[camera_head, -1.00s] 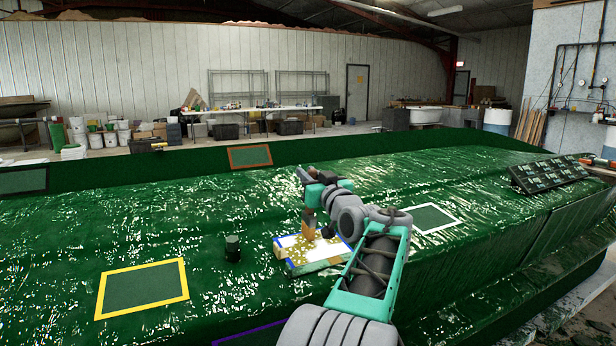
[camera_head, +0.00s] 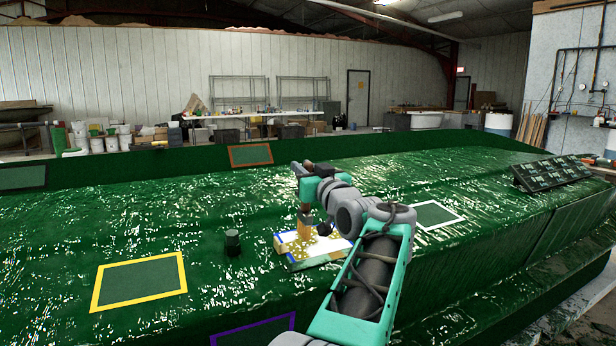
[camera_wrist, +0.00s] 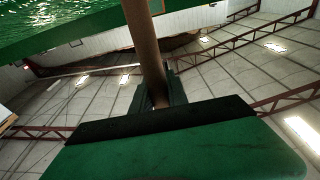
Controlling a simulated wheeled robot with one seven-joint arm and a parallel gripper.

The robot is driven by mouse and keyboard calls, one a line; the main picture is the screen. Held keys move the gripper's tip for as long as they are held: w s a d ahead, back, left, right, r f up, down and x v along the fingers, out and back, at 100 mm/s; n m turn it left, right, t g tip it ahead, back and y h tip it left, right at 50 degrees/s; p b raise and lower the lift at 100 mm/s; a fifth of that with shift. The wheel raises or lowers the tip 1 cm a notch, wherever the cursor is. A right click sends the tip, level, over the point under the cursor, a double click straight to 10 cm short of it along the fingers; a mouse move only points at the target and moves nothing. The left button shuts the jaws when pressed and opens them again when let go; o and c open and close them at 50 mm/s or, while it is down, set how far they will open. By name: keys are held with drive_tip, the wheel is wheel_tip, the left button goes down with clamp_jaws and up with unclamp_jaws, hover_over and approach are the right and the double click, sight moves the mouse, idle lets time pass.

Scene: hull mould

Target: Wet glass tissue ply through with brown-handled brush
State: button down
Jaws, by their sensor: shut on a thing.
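The glass tissue ply (camera_head: 323,249) lies on a blue-edged patch of the green hull mould, in the middle of the head view. It is pale, with mottled yellowish patches over much of it. My gripper (camera_head: 307,196) is above the ply's left half. It is shut on the brown-handled brush (camera_head: 304,222), which is upright with its lower end at the ply. I cannot tell how firmly it touches. In the wrist view the brown handle (camera_wrist: 145,45) runs up from the green gripper; the bristles are out of sight there. My arm covers part of the ply's right side.
A dark green cylinder (camera_head: 232,242) stands left of the ply. Yellow (camera_head: 138,281), white (camera_head: 436,214), brown (camera_head: 251,155) and purple frames mark other patches. A dark slatted panel (camera_head: 549,173) rests at right. The glossy mould surface around the ply is mostly clear.

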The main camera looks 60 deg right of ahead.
drive_tip(key=s+a+b, duration=0.1)
drive_tip(key=a+b, duration=0.3)
drive_tip(key=a, duration=0.3)
drive_tip(key=shift+s+f+b, duration=0.35)
drive_tip(key=shift+b, duration=0.05)
drive_tip(key=shift+d+f+b, duration=0.1)
drive_tip(key=shift+f+b, duration=0.25)
drive_tip(key=shift+f, duration=0.05)
drive_tip(key=shift+w+f+b, duration=0.1)
drive_tip(key=shift+f+b, duration=0.35)
drive_tip(key=shift+b, duration=0.05)
